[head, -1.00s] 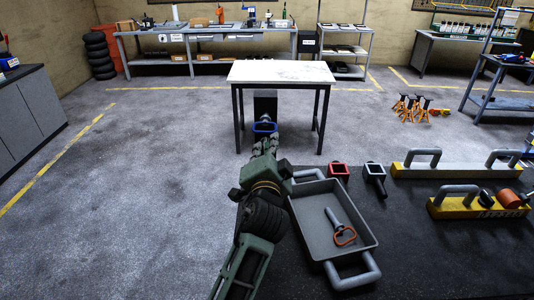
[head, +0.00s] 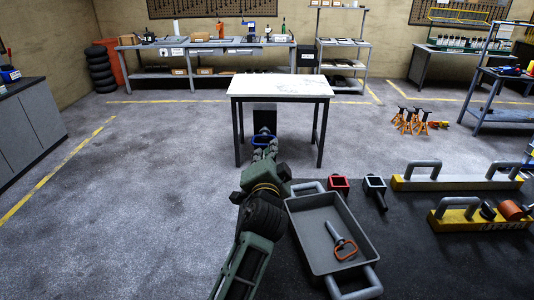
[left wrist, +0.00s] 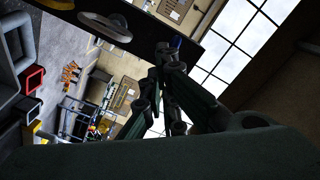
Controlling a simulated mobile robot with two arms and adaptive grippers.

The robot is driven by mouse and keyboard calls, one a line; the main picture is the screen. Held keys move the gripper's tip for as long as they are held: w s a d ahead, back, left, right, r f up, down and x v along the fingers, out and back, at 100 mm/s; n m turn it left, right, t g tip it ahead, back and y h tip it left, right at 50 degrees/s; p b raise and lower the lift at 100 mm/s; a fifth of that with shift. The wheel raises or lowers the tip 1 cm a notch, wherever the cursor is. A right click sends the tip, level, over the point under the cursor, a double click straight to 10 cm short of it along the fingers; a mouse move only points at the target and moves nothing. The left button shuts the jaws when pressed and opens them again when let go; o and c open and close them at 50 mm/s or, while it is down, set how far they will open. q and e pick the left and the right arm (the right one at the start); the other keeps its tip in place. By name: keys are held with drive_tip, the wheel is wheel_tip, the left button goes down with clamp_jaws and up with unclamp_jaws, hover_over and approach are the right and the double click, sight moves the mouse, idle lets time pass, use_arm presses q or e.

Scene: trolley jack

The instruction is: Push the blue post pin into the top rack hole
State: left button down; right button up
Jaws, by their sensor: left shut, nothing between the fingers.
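The blue post pin (head: 264,139) shows as a blue loop handle in front of a dark upright block (head: 265,118), near the white-topped table. Its shank is hidden, and so is any rack hole. My left gripper (head: 264,152) is shut and empty, with its fingertips close behind the blue handle; I cannot tell whether they touch it. In the left wrist view, the shut fingers (left wrist: 168,58) point at a small blue patch of the pin (left wrist: 176,42). My right gripper is not in view.
A grey tray (head: 296,237) holding an orange-handled pin (head: 341,243) lies right of my arm. Beyond it are a red square collar (head: 339,184), a grey collar (head: 374,184) and yellow bars with grey handles (head: 440,183). The white-topped table (head: 281,86) stands behind. The left floor is clear.

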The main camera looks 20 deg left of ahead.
sight(265, 132)
use_arm(q)
drive_tip(key=shift+w+a, duration=0.2)
drive_tip(key=shift+w, duration=0.45)
drive_tip(key=shift+w+a, duration=0.15)
drive_tip(key=shift+w, duration=0.3)
